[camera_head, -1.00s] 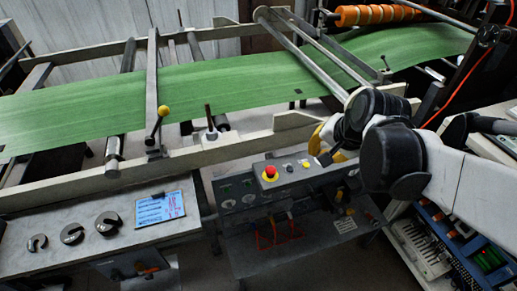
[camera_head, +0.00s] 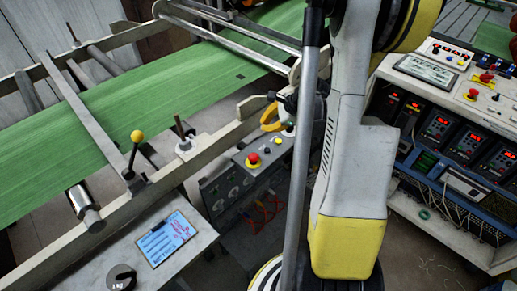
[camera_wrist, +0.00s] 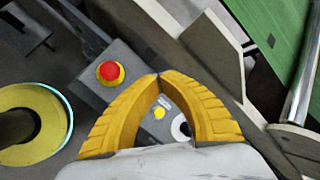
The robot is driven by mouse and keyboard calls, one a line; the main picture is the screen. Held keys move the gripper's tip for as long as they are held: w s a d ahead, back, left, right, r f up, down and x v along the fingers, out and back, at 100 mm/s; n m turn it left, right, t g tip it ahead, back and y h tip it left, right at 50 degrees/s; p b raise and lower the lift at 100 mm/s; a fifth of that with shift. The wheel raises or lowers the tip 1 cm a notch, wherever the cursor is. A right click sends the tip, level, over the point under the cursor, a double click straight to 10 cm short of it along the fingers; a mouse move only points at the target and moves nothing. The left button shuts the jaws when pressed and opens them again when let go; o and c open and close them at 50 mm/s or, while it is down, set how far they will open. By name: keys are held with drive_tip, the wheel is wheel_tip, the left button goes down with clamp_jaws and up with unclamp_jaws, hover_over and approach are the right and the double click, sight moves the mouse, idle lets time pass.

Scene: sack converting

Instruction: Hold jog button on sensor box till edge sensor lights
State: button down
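A grey control box (camera_head: 236,172), apparently the sensor box, stands below the frame rail. It carries a red mushroom button with a yellow collar (camera_head: 253,159) and smaller buttons. In the wrist view the red button (camera_wrist: 109,72) is left of my gripper (camera_wrist: 158,76). My gripper's yellow fingers meet at their tips, with nothing seen held. A small yellow button (camera_wrist: 159,113) and a white-ringed dark round part (camera_wrist: 181,128) show through the gap between the fingers. In the head view my gripper (camera_head: 268,118) is partly hidden near the box. I cannot identify the edge sensor or any light on it.
A green web (camera_head: 150,105) runs over rollers behind a grey rail (camera_head: 215,145). A yellow-knobbed lever (camera_head: 136,138) rises at left. A blue-and-white card (camera_head: 166,238) lies on a metal bench (camera_head: 190,262). A console with red displays (camera_head: 440,125) stands at right.

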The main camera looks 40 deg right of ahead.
sight(267, 150)
drive_tip(key=shift+s+d, duration=0.1)
drive_tip(key=shift+f, duration=0.15)
wheel_tip(267, 150, down, 9)
drive_tip(key=b, duration=0.6)
drive_tip(key=shift+r+b, duration=0.2)
drive_tip(key=shift+b, duration=0.2)
idle(0.9)
drive_tip(key=shift+f+b, duration=0.4)
drive_tip(key=shift+b, duration=0.1)
